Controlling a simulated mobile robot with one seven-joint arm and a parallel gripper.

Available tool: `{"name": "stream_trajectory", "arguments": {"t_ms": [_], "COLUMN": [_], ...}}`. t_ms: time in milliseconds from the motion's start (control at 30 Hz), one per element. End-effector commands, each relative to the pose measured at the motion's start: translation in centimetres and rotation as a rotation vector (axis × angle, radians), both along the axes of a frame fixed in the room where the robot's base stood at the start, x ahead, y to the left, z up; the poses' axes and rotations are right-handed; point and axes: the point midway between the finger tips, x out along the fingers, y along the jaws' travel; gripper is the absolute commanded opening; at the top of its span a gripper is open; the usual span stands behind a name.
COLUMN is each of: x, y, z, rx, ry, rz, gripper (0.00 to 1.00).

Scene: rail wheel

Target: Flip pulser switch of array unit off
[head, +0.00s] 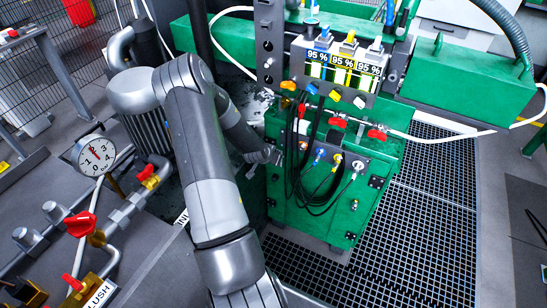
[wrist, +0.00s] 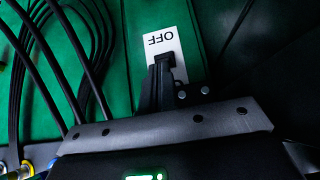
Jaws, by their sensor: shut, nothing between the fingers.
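The green array unit (head: 335,215) stands right of centre in the head view, with black cables and colored connectors on its front. My gripper (head: 274,156) is at its left side, close to the green surface. In the wrist view, a white label reading OFF (wrist: 162,40), seen upside down, is on a green panel (wrist: 115,75). My shut, empty gripper (wrist: 165,64) has its dark fingertips at the label's edge. I cannot make out the pulser switch apart from the dark fingers. Whether the fingers touch anything is unclear.
Black cables (wrist: 45,70) hang left of my fingers. Red-handled valves (head: 377,134) and 95 % displays (head: 343,70) are on the unit's upper part. A pressure gauge (head: 97,155) with pipes is at the left. Floor grating (head: 430,200) lies clear at the right.

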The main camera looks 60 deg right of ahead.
Motion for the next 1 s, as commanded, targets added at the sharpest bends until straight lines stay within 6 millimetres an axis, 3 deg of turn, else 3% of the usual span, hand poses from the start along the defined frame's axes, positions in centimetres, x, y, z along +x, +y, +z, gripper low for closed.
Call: {"name": "stream_trajectory", "arguments": {"t_ms": [533,1000], "x": [0.0,0.0], "y": [1.0,1.1], "z": [-1.6,-2.1], "rx": [-0.278,-0.276], "ry": [0.003,0.0], "rz": [0.003,0.0], "gripper": [0.0,0.0]}}
